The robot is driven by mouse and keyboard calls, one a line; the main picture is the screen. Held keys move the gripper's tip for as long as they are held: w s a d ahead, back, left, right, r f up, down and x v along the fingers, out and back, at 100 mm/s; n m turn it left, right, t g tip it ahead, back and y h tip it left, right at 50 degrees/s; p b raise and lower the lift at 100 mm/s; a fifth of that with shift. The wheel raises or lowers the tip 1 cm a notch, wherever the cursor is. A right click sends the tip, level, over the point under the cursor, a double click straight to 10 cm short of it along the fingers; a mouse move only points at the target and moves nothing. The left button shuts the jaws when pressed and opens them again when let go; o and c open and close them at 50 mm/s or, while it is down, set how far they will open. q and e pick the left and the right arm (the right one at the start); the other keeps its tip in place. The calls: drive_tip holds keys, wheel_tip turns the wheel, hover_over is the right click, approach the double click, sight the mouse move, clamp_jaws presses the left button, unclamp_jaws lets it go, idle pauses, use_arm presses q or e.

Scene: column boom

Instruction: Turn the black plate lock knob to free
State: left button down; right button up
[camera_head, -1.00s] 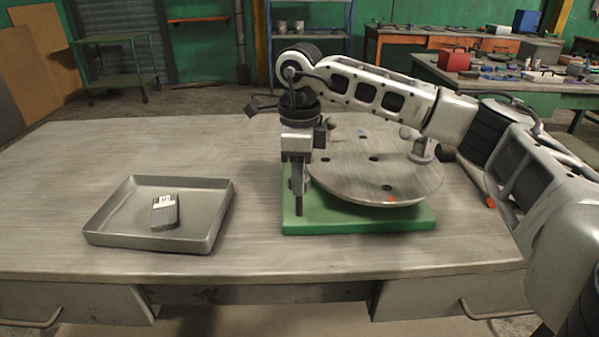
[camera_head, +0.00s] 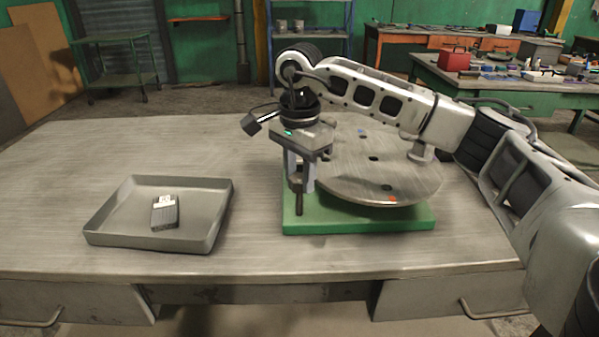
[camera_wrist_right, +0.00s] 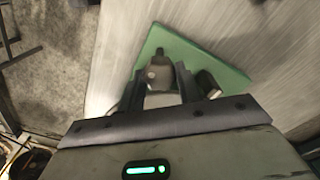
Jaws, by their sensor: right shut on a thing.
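A round metal plate (camera_head: 345,180) with several holes sits over a green base (camera_head: 360,222) on the table. The plate's edge bears a small orange-red mark (camera_head: 392,198). My right gripper (camera_head: 300,183) points down at the plate's left edge, over the base's left corner. It is shut on the lock knob (camera_head: 299,203), whose dark lower part shows below the fingers. In the right wrist view the knob (camera_wrist_right: 159,74) sits between the fingers above the green base (camera_wrist_right: 205,55), with a dark stub pointing away. Its lock setting cannot be read. My left gripper is out of view.
A grey tray (camera_head: 101,225) with a small dark block (camera_head: 165,212) stands at the table's left. A pale post (camera_head: 421,150) stands at the plate's right edge. The table between tray and base is clear. My right arm spans above the plate.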

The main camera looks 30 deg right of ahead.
drive_tip(key=shift+n, duration=0.5)
drive_tip(key=o, duration=1)
drive_tip(key=shift+r, duration=0.1)
use_arm(q)
drive_tip(key=p, duration=0.2)
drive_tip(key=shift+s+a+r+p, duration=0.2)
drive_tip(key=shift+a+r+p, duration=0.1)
use_arm(e)
wheel_tip(320, 180, up, 16)
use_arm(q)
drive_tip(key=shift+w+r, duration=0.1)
use_arm(e)
drive_tip(key=shift+a, duration=0.1)
